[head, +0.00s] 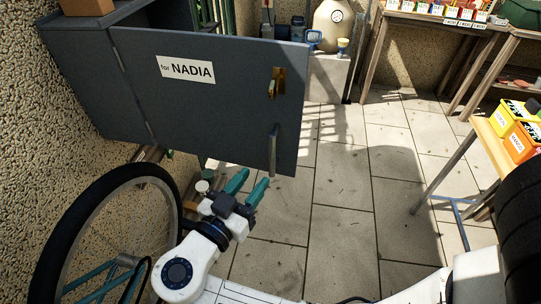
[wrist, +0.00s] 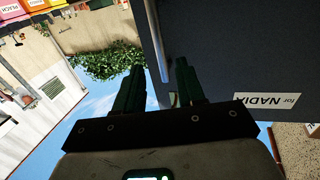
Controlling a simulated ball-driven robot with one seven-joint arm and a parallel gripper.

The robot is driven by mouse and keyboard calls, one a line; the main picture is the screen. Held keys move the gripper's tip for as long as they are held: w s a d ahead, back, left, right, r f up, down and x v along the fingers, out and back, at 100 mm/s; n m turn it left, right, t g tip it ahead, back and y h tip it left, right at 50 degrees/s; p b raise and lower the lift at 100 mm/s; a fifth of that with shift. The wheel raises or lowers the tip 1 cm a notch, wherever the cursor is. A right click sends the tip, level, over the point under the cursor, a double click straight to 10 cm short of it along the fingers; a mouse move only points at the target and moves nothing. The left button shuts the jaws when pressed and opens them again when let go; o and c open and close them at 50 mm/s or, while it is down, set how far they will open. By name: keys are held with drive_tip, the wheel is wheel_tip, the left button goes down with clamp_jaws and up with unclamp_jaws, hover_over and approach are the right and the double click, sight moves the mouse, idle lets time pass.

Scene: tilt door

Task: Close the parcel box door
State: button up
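The dark grey parcel box (head: 82,75) is at the left in the head view. Its door (head: 215,115) stands open, swung out from hinges on its left edge. The door's outer face shows a "for NADIA" label, a brass latch (head: 275,83) and a vertical bar handle (head: 273,150) near its free edge. My gripper (head: 254,178), with teal fingers, is just below the handle's lower end, open and empty. In the wrist view the handle (wrist: 164,45) appears beyond and between the spread fingertips; contact cannot be told. The door's inner side is hidden.
A bicycle wheel (head: 110,235) stands at lower left, close to my arm. A pebbled wall (head: 40,130) is on the left. A table with bright boxes (head: 515,140) is at right, and a bench (head: 440,20) at the back. The paved floor (head: 345,190) in the middle is clear.

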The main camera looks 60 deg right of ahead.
sight(270, 158)
drive_tip(key=d+p, duration=0.2)
drive_tip(key=d, duration=0.7)
drive_tip(key=shift+w, duration=0.1)
clamp_jaws()
idle(0.4)
